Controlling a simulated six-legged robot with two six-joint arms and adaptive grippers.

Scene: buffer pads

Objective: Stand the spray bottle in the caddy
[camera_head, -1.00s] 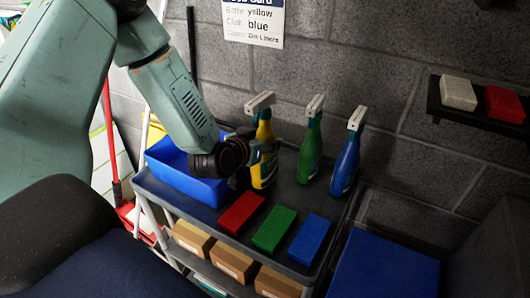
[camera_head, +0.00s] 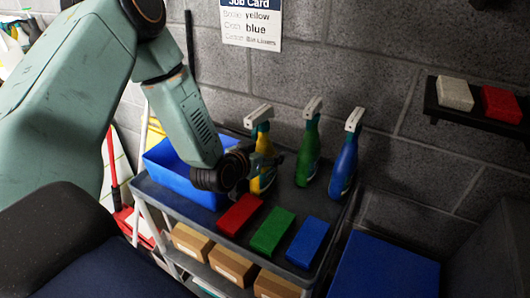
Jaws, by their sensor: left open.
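The yellow spray bottle (camera_head: 266,143) stands upright on the cart's top, first in a row with a green spray bottle (camera_head: 308,154) and a blue spray bottle (camera_head: 345,163). The blue caddy (camera_head: 178,182) is an open bin at the cart's left end; my left arm hides part of it. My left gripper (camera_head: 270,168) is open at the yellow bottle, its fingers in front of the lower body. I cannot tell whether they touch it. The job card (camera_head: 251,24) on the wall reads yellow and blue. My right gripper does not show.
Red (camera_head: 240,214), green (camera_head: 272,230) and blue (camera_head: 308,240) pads lie along the cart's front edge. Brown boxes (camera_head: 231,264) sit on the shelf below. A wall shelf (camera_head: 476,118) at right holds a white and a red block. A blue surface (camera_head: 385,265) lies right of the cart.

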